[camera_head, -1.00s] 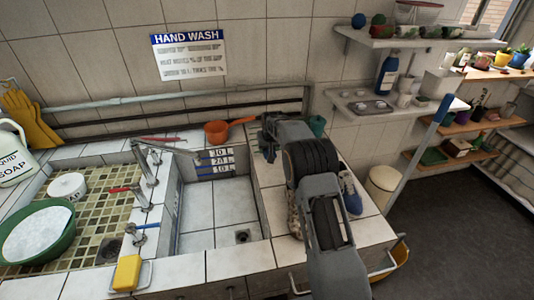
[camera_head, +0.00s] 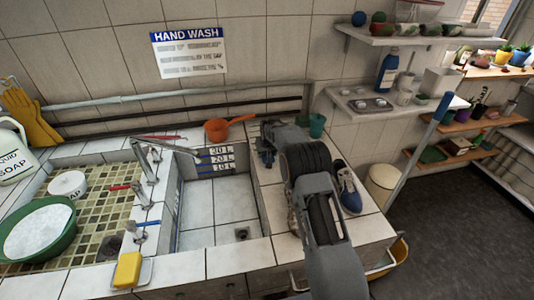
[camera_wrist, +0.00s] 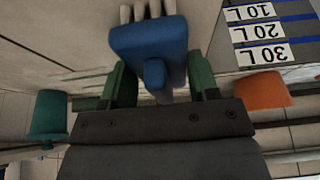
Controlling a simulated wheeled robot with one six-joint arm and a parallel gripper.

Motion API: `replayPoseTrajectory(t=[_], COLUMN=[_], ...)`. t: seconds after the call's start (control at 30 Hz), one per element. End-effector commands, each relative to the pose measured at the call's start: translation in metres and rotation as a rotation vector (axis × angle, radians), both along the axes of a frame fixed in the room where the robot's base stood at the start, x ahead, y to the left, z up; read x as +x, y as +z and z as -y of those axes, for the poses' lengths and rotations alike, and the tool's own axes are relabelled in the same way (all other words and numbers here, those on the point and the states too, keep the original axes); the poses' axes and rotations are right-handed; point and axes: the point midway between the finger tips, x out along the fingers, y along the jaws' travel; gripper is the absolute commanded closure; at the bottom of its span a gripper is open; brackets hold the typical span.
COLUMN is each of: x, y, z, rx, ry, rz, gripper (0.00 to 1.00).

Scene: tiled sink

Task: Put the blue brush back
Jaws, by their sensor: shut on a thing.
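The blue brush (camera_wrist: 150,45) is held between the green fingers of my gripper (camera_wrist: 158,74) in the wrist view. Its pale bristles point to the top of that picture. In the head view my gripper (camera_head: 267,157) is over the tiled ledge right of the deep basin, near the back wall. Only a small dark blue patch of the brush shows there, and my arm hides much of the ledge. A teal cup (camera_head: 317,126) stands at the back of the ledge, right of my gripper; it also shows in the wrist view (camera_wrist: 47,117).
An orange pan (camera_head: 216,130) sits behind the basin (camera_head: 213,205), left of my gripper; its edge shows in the wrist view (camera_wrist: 262,91). A blue and white shoe (camera_head: 347,188) is on the ledge right of my arm. Wall shelves (camera_head: 385,40) hang at the right.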

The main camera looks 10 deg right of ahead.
Motion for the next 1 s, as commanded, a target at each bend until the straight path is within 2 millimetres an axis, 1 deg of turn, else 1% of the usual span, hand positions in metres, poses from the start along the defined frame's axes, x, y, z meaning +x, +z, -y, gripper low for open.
replayPoseTrajectory(t=[0.03,0.2,0.3,0.57,0.67,0.73,1.0], x=[-0.002,-0.002,-0.001,-0.001,-0.002,-0.006,-0.026], y=[-0.005,-0.004,-0.004,0.0,0.008,0.016,0.066], z=[0.0,0.0,0.0,0.0,0.0,0.0,0.0], rx=[0.0,0.0,0.0,0.0,0.0,0.0,0.0], ry=[0.0,0.0,0.0,0.0,0.0,0.0,0.0], rz=[-0.008,-0.008,-0.007,-0.006,-0.005,-0.004,-0.002], gripper=[0.43,0.27,0.19,0.19,0.19,0.19,0.19])
